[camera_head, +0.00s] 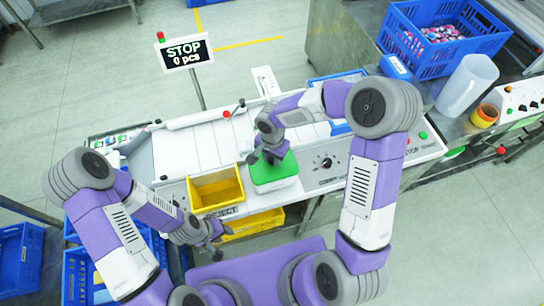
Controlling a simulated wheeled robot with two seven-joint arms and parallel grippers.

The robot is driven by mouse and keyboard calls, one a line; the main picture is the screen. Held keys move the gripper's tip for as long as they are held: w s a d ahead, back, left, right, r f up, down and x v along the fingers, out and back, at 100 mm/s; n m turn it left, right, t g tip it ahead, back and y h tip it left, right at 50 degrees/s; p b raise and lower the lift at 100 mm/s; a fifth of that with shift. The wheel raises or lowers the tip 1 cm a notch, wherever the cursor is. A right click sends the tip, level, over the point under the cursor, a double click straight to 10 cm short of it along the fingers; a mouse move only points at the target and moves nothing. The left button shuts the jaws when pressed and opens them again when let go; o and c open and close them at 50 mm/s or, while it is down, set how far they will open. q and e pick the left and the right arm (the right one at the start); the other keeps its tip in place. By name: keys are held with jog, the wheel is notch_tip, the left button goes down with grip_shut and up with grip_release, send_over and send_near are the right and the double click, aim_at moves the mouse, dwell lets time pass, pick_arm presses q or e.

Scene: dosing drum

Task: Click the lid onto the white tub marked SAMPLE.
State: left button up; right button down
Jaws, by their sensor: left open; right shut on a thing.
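The white tub (274,186) stands on the front ledge of the machine, just right of the yellow tray. A green lid (283,171) lies over its top; I cannot tell whether it is pressed fully down. The SAMPLE marking is not readable from here. My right gripper (266,160) reaches down from above and is shut on the lid near its far left part, hiding that part. My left gripper (218,238) is open and empty, low in front of the machine, below the yellow tray and left of the tub.
The yellow tray (216,206) marked REJECT sits left of the tub, with another yellow bin (262,221) below. A control panel with a black knob (326,163) is to the right. A STOP, 0 pcs sign (186,52) stands behind. A blue crate (482,50) of small items is far right.

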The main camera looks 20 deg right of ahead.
jog(key=shift+f+b, duration=0.1)
jog(key=shift+b, duration=0.65)
dwell(1.1)
jog(key=shift+f+b, duration=0.45)
jog(key=shift+b, duration=0.45)
dwell(0.9)
dwell(0.3)
jog(key=shift+c, duration=1.3)
grip_release()
jog(key=shift+r+p, duration=2.1)
jog(key=shift+r, duration=1.45)
jog(key=shift+c, duration=0.2)
grip_shut()
